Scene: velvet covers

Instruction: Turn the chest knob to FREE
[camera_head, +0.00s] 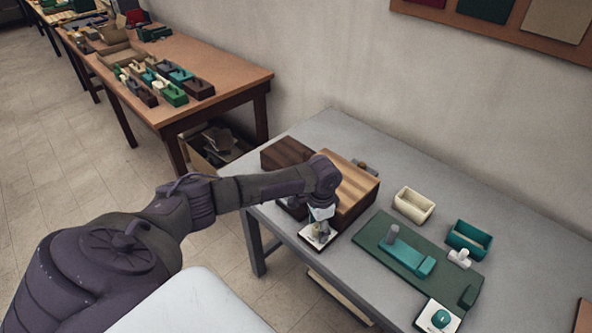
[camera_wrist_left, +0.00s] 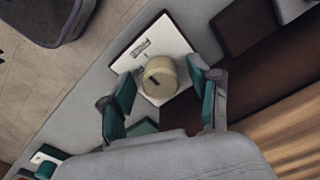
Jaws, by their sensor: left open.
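The chest knob (camera_wrist_left: 160,77) is a round cream knob with a short dark mark on top. In the head view the plate (camera_head: 311,241) lies at the grey table's near edge, in front of the wooden chest (camera_head: 352,193) with a striped lid. My left gripper (camera_head: 319,223) points down over the knob, its arm coming from the left. In the left wrist view its teal-padded fingers (camera_wrist_left: 161,82) are apart, one on each side of the knob; contact cannot be told. My right gripper is not in view.
A green board (camera_head: 375,234) with a teal block lies to the right on the grey table. Beyond it are a cream tray (camera_head: 428,214) and a teal tray (camera_head: 485,247). Another white plate with a teal knob (camera_head: 440,318) is at the front right. A brown table (camera_head: 236,74) stands behind left.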

